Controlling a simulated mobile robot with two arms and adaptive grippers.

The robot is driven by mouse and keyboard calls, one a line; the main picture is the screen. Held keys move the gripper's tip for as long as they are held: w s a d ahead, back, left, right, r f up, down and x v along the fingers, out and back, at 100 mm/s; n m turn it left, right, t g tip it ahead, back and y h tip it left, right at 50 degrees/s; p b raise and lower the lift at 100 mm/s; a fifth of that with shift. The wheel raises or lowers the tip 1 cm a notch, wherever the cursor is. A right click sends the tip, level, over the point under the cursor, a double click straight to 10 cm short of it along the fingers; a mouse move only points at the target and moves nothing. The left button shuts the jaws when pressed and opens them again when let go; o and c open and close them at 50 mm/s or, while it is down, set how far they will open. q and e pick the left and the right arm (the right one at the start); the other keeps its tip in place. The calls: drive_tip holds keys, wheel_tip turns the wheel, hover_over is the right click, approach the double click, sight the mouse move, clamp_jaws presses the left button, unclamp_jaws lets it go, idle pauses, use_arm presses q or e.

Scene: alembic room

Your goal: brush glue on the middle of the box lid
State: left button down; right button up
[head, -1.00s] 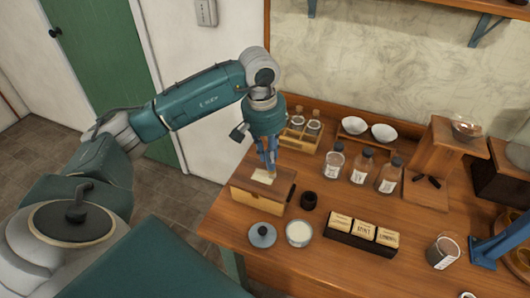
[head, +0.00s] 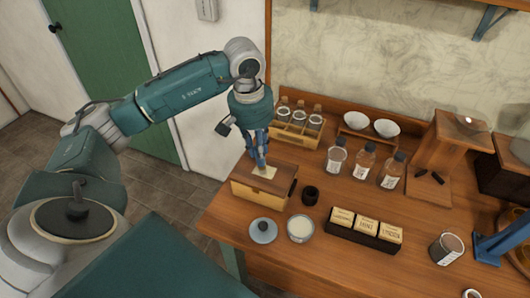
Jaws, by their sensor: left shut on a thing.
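A wooden box (head: 257,197) with a brown lid (head: 284,180) stands at the left end of the table. A pale cream patch (head: 264,173) lies near the middle of the lid. My left gripper (head: 260,154) is above the lid, pointing down, shut on a small brush (head: 261,163) whose tip is at or just over the patch. Contact is too small to tell. An open jar of white glue (head: 300,229) stands in front of the box, with a grey knobbed lid (head: 262,231) beside it. My right gripper is not in view.
A small black cup (head: 310,195) stands right of the box. A dark tray of labelled blocks (head: 362,241) is farther right.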

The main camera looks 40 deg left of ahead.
use_arm(q)
drive_tip(key=a+b, duration=0.1)
drive_tip(key=w+a+b, duration=0.1)
drive_tip(key=shift+w+a, duration=0.1)
drive_tip(key=shift+a, duration=0.2)
idle(2.5)
drive_tip(key=shift+r, duration=0.1)
wheel_tip(320, 180, up, 6)
drive_tip(key=p, duration=0.4)
idle(0.5)
